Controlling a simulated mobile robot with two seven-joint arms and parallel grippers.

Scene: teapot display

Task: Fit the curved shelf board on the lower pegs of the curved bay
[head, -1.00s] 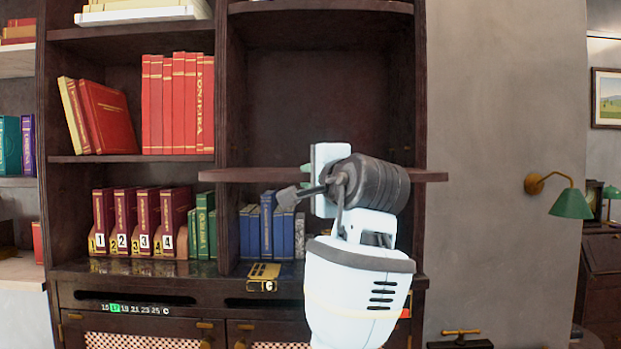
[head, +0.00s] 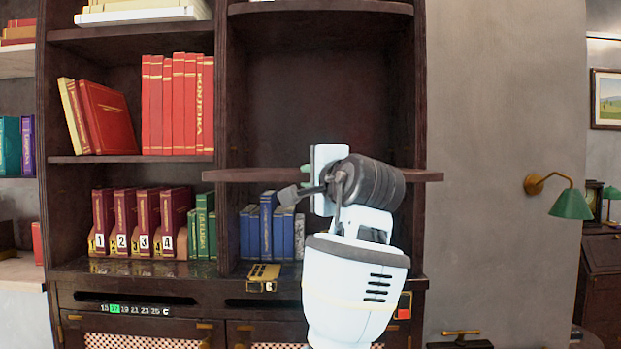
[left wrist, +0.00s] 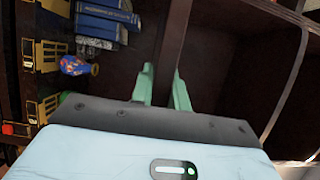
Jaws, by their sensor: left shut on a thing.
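The curved shelf board (head: 240,175) is dark brown and roughly level. It spans the curved bay (head: 305,105) in the head view, and both ends overlap the bay's side uprights, so it is still at least partly in front of them. My left gripper (head: 307,174) is shut on the board near its middle, largely hidden behind my own wrist. In the left wrist view its green fingertips (left wrist: 163,88) straddle the dark board (left wrist: 172,40). I cannot make out the lower pegs in either view. My right gripper is not in view.
Blue books (head: 268,228) stand in the bay's bottom below the board. A small yellow-and-black item (head: 263,277) sits on the ledge in front. A fixed upper shelf (head: 320,8) is above. The left bay holds red books (head: 178,104). A blue-and-red vase (left wrist: 75,65) shows in the left wrist view.

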